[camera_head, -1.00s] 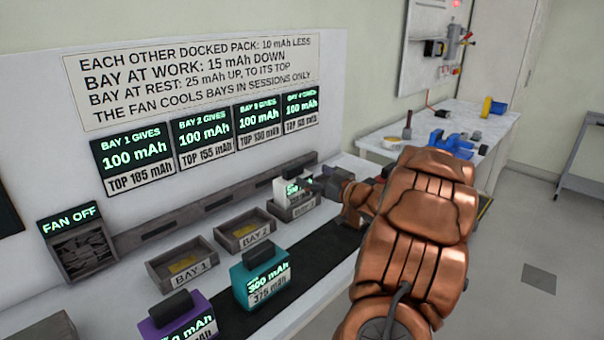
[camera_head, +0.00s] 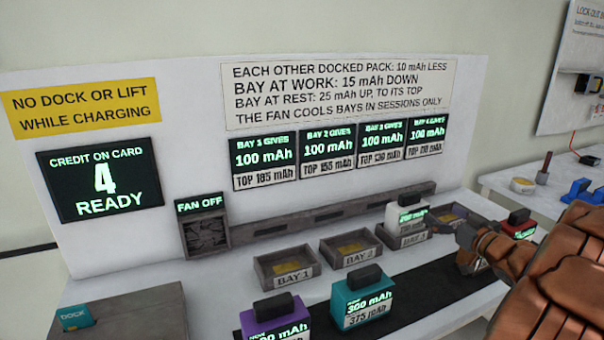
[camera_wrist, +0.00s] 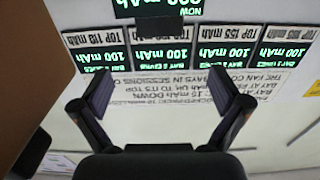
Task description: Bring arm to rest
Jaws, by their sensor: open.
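My gripper (camera_head: 462,234) is at the right of the head view, just right of the white pack (camera_head: 406,222), with a small gap between them. In the wrist view my gripper (camera_wrist: 168,106) has its two fingers spread, with nothing between them. The white pack sits in bay 3 (camera_head: 402,240); its dark handle and lit label also show upside down at the top of the wrist view (camera_wrist: 160,26). My copper-coloured arm fills the right edge of the head view.
Bay 1 (camera_head: 290,280) and bay 2 (camera_head: 352,260) are empty. A teal pack (camera_head: 362,305), a purple pack (camera_head: 275,325) and a red pack (camera_head: 520,228) stand in front of the bays. The fan (camera_head: 205,238) reads off. The card display (camera_head: 100,180) reads 4, ready.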

